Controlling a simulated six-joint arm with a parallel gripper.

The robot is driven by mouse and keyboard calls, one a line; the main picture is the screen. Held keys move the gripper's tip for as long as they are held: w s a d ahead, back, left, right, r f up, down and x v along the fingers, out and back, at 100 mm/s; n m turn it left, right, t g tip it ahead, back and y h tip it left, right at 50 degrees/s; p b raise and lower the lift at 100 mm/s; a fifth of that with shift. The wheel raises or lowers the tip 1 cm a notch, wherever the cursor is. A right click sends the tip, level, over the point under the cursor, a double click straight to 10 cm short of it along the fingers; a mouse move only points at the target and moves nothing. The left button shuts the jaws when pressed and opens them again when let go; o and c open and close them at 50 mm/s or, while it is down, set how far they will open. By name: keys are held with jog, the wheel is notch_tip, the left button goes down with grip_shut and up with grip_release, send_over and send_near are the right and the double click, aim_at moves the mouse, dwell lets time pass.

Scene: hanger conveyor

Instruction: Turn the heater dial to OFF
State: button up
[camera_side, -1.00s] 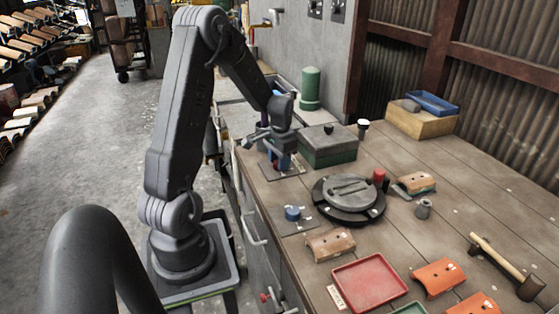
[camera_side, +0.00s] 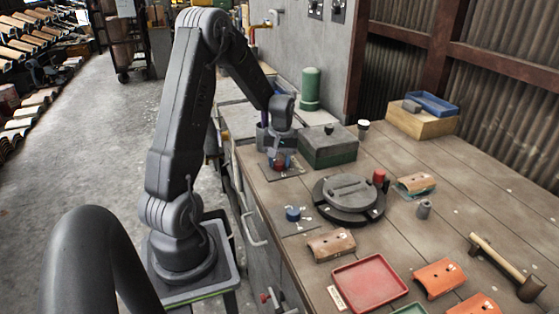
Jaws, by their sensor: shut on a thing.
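A red dial (camera_side: 282,165) sits on a dark plate (camera_side: 294,173) at the left edge of the bench, beside the green box. My gripper (camera_side: 280,160) points down over this dial and is shut on it, hiding much of it. A blue dial (camera_side: 292,214) sits on a second dark plate (camera_side: 304,226) nearer the camera, with nothing touching it. Small pale marks show around the blue dial. The lettering is too small to read, so I cannot tell from labels which dial is the heater's, nor where the red dial points.
A green box with a dark lid (camera_side: 328,147) stands close to the right of my gripper. A round black turntable (camera_side: 349,197) lies farther right. A red tray (camera_side: 369,282), clay tiles (camera_side: 438,277) and a hammer (camera_side: 508,266) occupy the near and right bench.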

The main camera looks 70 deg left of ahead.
aim_at(282, 162)
jog(key=shift+n, duration=1)
jog(key=o, duration=0.9)
jog(key=shift+o, duration=0.2)
jog(key=shift+r, duration=0.1)
notch_tip(282, 162, up, 14)
jog(key=shift+w, duration=0.35)
